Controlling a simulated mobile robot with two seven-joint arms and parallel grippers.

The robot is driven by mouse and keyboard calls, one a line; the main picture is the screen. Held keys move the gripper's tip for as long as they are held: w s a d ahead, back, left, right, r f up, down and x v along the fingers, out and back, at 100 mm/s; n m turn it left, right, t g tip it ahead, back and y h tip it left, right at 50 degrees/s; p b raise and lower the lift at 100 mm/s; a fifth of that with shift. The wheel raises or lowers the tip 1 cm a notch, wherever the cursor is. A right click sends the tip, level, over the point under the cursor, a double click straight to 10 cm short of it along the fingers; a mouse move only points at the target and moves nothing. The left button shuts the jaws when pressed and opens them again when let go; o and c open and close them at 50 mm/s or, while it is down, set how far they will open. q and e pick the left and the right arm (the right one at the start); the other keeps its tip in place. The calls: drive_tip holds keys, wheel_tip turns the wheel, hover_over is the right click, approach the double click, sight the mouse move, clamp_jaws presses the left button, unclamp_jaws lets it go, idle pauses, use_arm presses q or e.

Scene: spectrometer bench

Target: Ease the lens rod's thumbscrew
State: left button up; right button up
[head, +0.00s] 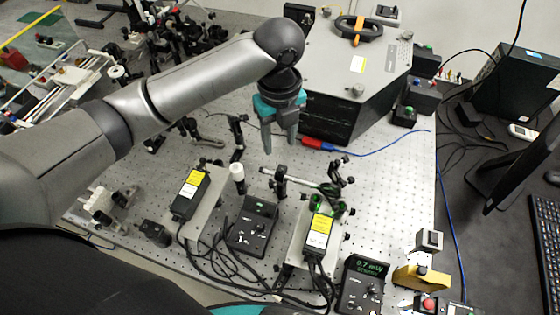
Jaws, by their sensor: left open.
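My left gripper (280,146) hangs from the arm that comes in from the left. Its two grey fingers point down, apart, with nothing between them. It is above the perforated optical bench (388,190), in front of the large grey instrument housing. Below the fingers stands a dark post mount (281,182) with a thin horizontal rod beside it. Another dark post assembly (237,135) stands to the left of the fingers. I cannot tell which of these carries the lens rod, and its thumbscrew is too small to make out. My right gripper is not in view.
The grey housing (350,70) blocks the back right. Two yellow-labelled black boxes (189,190) (319,235), a white-capped post (237,173) and a control box (254,224) stand nearer. Black cables run along the front. A blue cable (385,148) crosses the right side.

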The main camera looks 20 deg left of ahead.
sight(280, 168)
use_arm(q)
wheel_tip(280, 168, down, 10)
drive_tip(key=shift+r+p, duration=0.1)
drive_tip(key=shift+p, duration=0.2)
drive_tip(key=shift+c, duration=0.2)
clamp_jaws()
drive_tip(key=shift+w, duration=0.1)
